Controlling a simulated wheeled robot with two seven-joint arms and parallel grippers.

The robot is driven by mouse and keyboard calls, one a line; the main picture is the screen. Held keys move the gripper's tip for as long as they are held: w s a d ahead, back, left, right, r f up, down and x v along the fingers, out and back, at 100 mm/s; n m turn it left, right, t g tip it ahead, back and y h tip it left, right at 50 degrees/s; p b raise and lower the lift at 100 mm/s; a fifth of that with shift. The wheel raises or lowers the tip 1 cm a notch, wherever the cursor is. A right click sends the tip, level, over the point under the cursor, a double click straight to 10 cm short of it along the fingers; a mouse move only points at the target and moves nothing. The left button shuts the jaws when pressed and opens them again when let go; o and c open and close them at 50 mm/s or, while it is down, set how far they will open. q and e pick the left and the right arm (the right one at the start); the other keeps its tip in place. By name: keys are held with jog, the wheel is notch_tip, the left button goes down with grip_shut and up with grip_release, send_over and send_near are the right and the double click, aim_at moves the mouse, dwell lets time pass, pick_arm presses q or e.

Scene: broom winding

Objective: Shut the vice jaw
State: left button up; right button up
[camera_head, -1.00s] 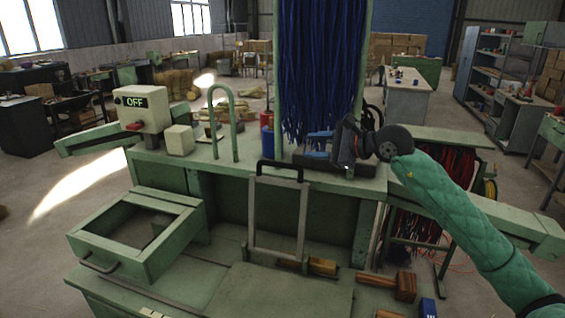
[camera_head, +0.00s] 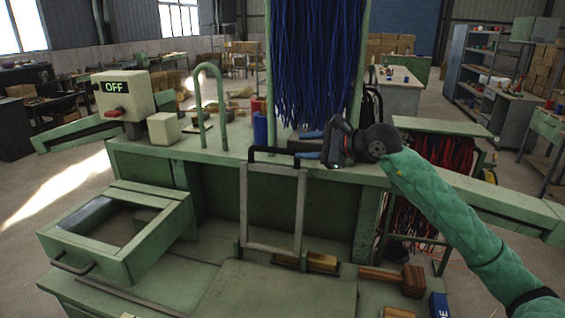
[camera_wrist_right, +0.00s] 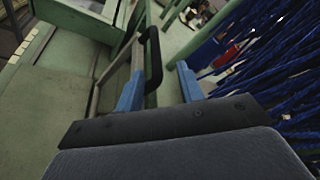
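An upright pale metal frame (camera_head: 243,205) with a black handle (camera_head: 262,152) across its top stands at the middle of the green machine. It looks like the movable vice jaw, though no label confirms this. My right gripper (camera_head: 306,146) is beside the right end of the handle, its blue fingers pointing left. In the right wrist view the fingers are spread apart, and the black handle (camera_wrist_right: 153,60) shows between and beyond their tips. I cannot tell whether they touch it. My left gripper is not in view.
Blue bristles (camera_head: 312,70) hang just behind my right gripper. A green hooped bar (camera_head: 222,105) and a switch box reading OFF (camera_head: 122,95) stand to the left. An open drawer frame (camera_head: 140,245) juts out at lower left. A wooden mallet (camera_head: 412,280) lies at lower right.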

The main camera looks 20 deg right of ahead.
aim_at(290, 151)
jog(key=shift+w+f, duration=0.15)
jog(key=shift+f, duration=0.55)
jog(key=shift+w+a+r, duration=0.1)
jog(key=shift+w+a, duration=0.1)
jog(key=shift+a, duration=0.1)
jog(key=p+x, duration=0.3)
jog(key=x, duration=0.3)
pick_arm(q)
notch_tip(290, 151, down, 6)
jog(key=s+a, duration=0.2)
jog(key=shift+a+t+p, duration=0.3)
pick_arm(e)
jog(key=shift+w+a+f, duration=0.3)
jog(key=shift+w, duration=0.05)
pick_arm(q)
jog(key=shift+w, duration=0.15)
pick_arm(e)
grip_shut()
